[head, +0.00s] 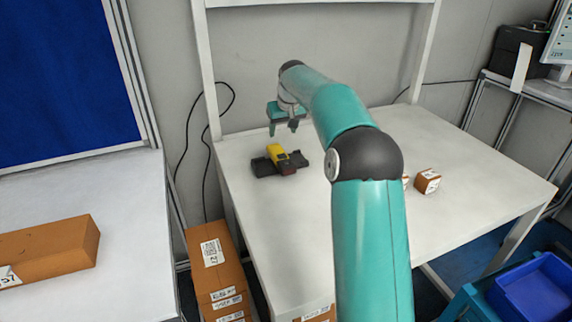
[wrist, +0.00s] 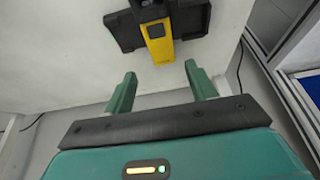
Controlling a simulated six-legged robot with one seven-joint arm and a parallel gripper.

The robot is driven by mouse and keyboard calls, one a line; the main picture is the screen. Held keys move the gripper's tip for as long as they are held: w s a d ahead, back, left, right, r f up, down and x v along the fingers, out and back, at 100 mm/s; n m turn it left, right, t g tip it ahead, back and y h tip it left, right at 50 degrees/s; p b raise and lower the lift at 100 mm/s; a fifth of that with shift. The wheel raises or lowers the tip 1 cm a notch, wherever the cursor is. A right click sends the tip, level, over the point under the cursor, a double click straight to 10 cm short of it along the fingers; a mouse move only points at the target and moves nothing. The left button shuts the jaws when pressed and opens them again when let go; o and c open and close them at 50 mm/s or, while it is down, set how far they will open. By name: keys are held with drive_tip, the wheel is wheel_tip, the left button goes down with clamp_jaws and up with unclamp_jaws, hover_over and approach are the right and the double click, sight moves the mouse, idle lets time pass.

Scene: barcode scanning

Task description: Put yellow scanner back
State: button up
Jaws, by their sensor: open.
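The yellow scanner (head: 278,155) lies on a black holder (head: 262,166) on the white table. In the wrist view the yellow scanner (wrist: 158,42) has its dark end over the black holder (wrist: 194,18) and its yellow end towards my gripper. My gripper (head: 283,130) is above and behind the scanner in the head view. In the wrist view my gripper (wrist: 162,88) has its two green fingers apart with nothing between them, and the scanner is beyond the fingertips, not touched. How firmly the scanner sits in the holder cannot be told.
Small brown boxes (head: 427,181) stand on the right part of the white table (head: 310,235), partly behind my arm. Tall brown cartons (head: 215,270) stand on the floor left of the table. A blue crate (head: 535,290) is at lower right. The table's front left is clear.

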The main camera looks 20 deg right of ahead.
drive_tip(key=s+a+r, duration=0.5)
drive_tip(key=s+a, duration=0.1)
drive_tip(key=s, duration=0.5)
drive_tip(key=s+a+r, duration=0.4)
drive_tip(key=s+a, duration=0.2)
drive_tip(key=s, duration=0.4)
drive_tip(key=s+a+f, duration=0.1)
drive_tip(key=s+f, duration=0.1)
drive_tip(key=s, duration=0.6)
drive_tip(key=s+a+f, duration=0.1)
drive_tip(key=s+f, duration=0.2)
drive_tip(key=s, duration=0.5)
drive_tip(key=s+a+f+t, duration=0.1)
drive_tip(key=s+f, duration=0.2)
drive_tip(key=s, duration=0.5)
drive_tip(key=shift+s+a, duration=0.35)
drive_tip(key=shift+a, duration=0.1)
